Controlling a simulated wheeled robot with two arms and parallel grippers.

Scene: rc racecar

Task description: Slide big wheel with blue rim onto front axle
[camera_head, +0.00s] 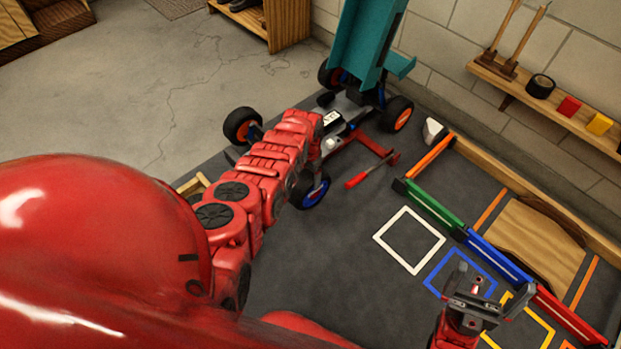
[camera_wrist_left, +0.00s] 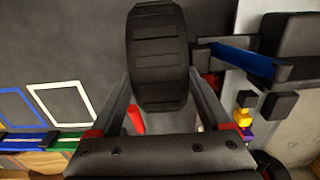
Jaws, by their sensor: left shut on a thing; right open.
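The big wheel with the blue rim (camera_head: 314,193) is beside the near side of the racecar chassis (camera_head: 343,128). My left gripper (camera_wrist_left: 158,82) is shut on it, one finger on each side of the black tyre (camera_wrist_left: 157,45). In the head view my red left arm hides most of this gripper. A blue bar (camera_wrist_left: 240,62) on the car points at the tyre's right side in the wrist view; I cannot tell whether they touch. The front axle end is not clear in the head view. My right gripper (camera_head: 472,288) is open and empty above the mat at lower right.
Orange-rimmed wheels (camera_head: 242,126) (camera_head: 397,114) are on the car. A teal stand (camera_head: 365,45) rises behind it. A red-handled screwdriver (camera_head: 358,179) lies near the chassis. White (camera_head: 409,240) and coloured outlines mark the mat; coloured rails (camera_head: 435,207) edge it.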

